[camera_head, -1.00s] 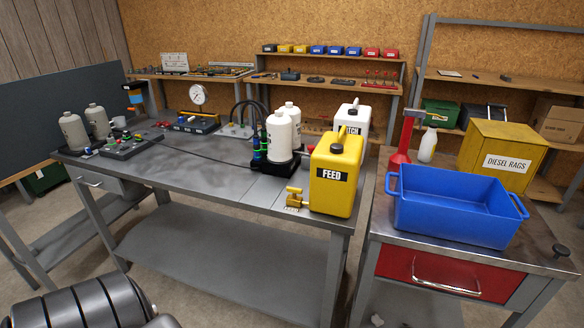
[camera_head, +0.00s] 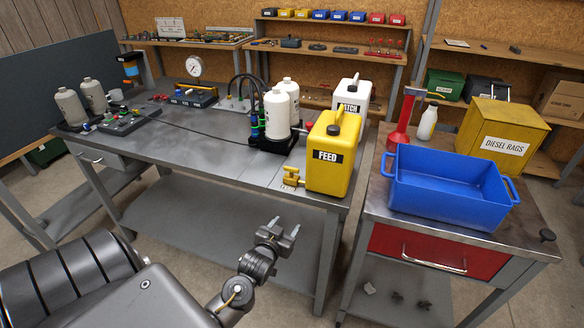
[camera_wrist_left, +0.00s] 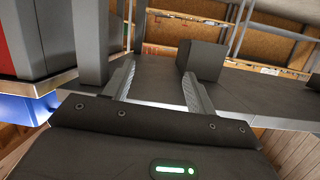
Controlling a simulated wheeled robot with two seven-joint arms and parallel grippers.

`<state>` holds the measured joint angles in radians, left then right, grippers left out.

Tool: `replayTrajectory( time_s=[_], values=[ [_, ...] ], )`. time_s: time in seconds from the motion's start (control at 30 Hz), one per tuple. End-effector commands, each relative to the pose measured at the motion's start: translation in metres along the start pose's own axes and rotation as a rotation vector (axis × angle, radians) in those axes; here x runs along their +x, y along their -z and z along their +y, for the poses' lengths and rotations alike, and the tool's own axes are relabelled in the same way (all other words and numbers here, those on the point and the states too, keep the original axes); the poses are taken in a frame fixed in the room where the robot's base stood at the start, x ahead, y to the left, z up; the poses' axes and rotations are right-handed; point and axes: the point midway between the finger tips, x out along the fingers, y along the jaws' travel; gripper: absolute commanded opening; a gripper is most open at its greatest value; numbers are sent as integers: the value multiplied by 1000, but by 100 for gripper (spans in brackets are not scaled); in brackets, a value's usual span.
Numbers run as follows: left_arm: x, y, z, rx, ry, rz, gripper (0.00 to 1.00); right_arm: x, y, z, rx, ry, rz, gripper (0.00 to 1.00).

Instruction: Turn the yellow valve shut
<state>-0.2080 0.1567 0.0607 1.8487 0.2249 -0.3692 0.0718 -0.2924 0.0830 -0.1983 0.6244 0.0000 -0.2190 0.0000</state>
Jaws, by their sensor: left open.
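The yellow valve (camera_head: 293,179) is on the lower left of the yellow FEED can (camera_head: 330,165), close to the front edge of the grey workbench (camera_head: 215,168). Its handle looks small, and I cannot tell its exact setting. My left gripper (camera_head: 284,227) is in front of the bench, below and a little left of the valve, and apart from it. Its two fingers are spread and empty. In the left wrist view, the open fingers (camera_wrist_left: 158,90) show with nothing between them; the valve is not clear there. My right gripper is not in view.
A blue bin (camera_head: 445,205) sits on the red-drawer cabinet (camera_head: 435,250) to the right, beside a red funnel (camera_head: 400,125) and a yellow rags box (camera_head: 500,135). White bottles (camera_head: 277,115) and a white can (camera_head: 352,93) stand behind the valve. The bench front is clear.

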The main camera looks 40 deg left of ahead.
Motion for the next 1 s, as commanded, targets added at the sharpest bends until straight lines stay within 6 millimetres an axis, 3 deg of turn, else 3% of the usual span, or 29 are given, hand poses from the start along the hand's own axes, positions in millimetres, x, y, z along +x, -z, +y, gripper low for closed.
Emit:
replayTrajectory(
  time_s=[0.03, 0.1, 0.23, 0.33, 0.57, 1.0],
  values=[
    [-6, 43, -8, -22, 15, 70, 56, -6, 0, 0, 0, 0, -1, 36],
    [-15, 84, -17, -46, 32, 145, 56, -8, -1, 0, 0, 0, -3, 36],
    [-28, 128, -27, -74, 49, 228, 56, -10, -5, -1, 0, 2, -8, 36],
    [-33, 140, -30, -83, 54, 251, 56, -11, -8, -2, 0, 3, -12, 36],
    [-24, 144, -31, -83, 54, 255, 56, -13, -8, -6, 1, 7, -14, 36],
    [49, 164, -36, -82, 55, 253, 56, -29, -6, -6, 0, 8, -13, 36]
  ],
)
